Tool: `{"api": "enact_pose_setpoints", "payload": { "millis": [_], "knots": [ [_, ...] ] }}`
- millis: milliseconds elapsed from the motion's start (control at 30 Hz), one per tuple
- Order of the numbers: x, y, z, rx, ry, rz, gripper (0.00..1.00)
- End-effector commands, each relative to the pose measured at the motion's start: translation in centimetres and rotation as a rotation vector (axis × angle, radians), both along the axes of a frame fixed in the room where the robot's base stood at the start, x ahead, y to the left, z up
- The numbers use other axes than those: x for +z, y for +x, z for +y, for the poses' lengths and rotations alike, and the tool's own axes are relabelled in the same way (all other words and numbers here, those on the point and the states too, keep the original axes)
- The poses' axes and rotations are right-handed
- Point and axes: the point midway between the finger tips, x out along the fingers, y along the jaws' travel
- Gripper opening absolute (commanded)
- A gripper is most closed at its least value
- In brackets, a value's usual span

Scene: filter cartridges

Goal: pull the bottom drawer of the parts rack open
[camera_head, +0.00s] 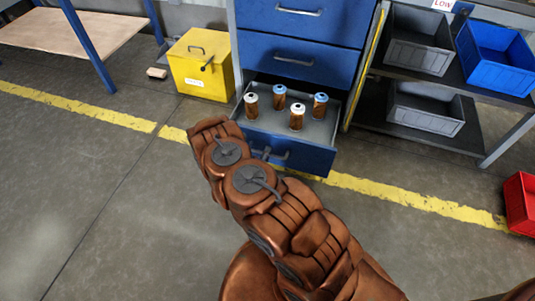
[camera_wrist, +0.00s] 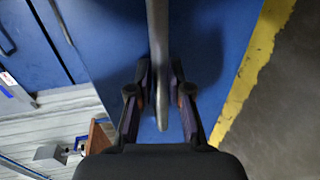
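The bottom drawer (camera_head: 312,158) of the blue parts rack (camera_head: 325,62) stands out from the rack, with its grey inside showing. Several orange-brown cartridges with white or blue caps stand upright in it. My gripper (camera_wrist: 160,75) is at the drawer front, and its fingers lie on both sides of the grey bar handle (camera_wrist: 158,35). They appear closed on it. In the head view my copper-coloured arm hides most of the gripper and part of the handle. The blue drawer face fills much of the wrist view behind the handle.
A yellow box (camera_head: 200,75) stands on the floor left of the rack. A shelf unit with grey bins (camera_head: 425,108) and a blue bin (camera_head: 495,58) is at the right. A red bin (camera_head: 521,203) is at the right edge. The floor left of my arm is clear.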

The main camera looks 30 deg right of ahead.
Motion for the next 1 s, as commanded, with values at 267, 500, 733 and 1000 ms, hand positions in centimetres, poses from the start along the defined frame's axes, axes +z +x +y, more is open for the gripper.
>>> {"api": "enact_pose_setpoints", "payload": {
  "millis": [267,500,733,1000],
  "knots": [
    [0.0,-0.1,-0.1,-0.004,0.000,0.002,0.39],
    [0.0,-0.2,0.0,-0.004,0.000,0.003,0.39],
    [0.3,-1.5,1.6,-0.001,0.000,0.007,0.39],
    [1.1,-3.6,4.3,0.000,0.000,0.004,0.39]
  ]
}}
